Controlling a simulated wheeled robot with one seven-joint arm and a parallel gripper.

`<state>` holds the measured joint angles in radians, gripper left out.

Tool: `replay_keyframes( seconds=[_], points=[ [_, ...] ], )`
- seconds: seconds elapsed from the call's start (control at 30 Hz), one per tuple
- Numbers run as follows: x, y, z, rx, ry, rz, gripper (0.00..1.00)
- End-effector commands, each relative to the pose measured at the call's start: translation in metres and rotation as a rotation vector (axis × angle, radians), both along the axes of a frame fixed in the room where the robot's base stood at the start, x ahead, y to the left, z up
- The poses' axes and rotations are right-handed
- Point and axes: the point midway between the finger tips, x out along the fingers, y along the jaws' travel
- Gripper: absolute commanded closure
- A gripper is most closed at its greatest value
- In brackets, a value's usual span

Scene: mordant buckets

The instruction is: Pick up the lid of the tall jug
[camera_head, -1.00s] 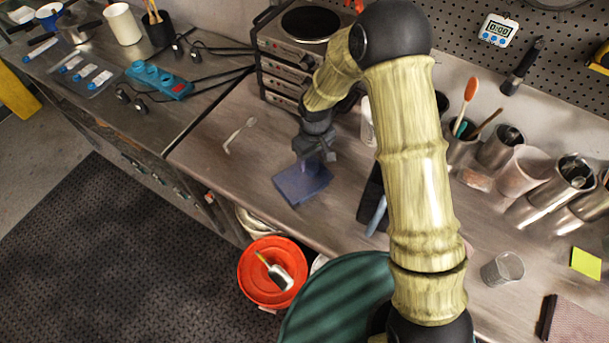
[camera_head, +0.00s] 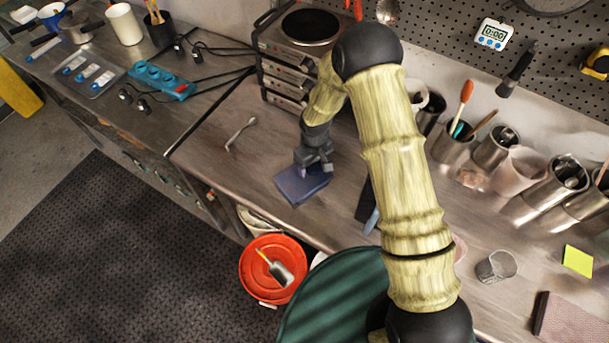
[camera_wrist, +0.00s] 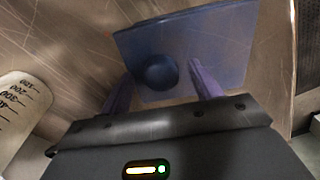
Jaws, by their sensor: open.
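The lid (camera_head: 302,187) is a flat, dark blue square plate lying on the steel bench, left of my arm in the head view. In the wrist view the lid (camera_wrist: 215,42) has a round blue knob (camera_wrist: 158,72) near its closer edge. My gripper (camera_wrist: 160,76) is open, with one purple finger on each side of the knob. I cannot tell whether the fingers touch it. In the head view my gripper (camera_head: 316,165) is just over the lid's back edge. A pale vessel with graduation marks (camera_wrist: 20,108) shows at the left of the wrist view; I cannot tell if it is the tall jug.
A stacked hotplate unit (camera_head: 285,55) stands behind my gripper. A small pale spoon-like tool (camera_head: 240,133) lies to the left. A dark flat item (camera_head: 365,203) is partly hidden by my arm. Steel pots (camera_head: 495,148) and a beaker (camera_head: 497,267) are to the right.

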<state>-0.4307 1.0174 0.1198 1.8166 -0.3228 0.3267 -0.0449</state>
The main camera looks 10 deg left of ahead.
Motion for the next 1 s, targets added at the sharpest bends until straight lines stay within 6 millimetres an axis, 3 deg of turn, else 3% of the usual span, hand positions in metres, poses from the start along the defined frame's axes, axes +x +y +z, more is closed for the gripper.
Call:
replay_keyframes(
  seconds=[0.13, 0.3, 0.4, 0.77, 1.0],
  points=[
    [-0.001, 0.002, 0.0, 0.0, 0.0, 0.003, 0.39],
    [-0.001, 0.002, 0.0, 0.0, 0.0, 0.003, 0.72],
    [-0.001, 0.002, 0.0, 0.0, 0.0, 0.003, 0.86],
    [0.0, 0.002, 0.002, 0.001, -0.001, 0.002, 0.86],
    [0.001, 0.002, 0.022, 0.002, -0.004, 0.002, 0.86]
  ],
)
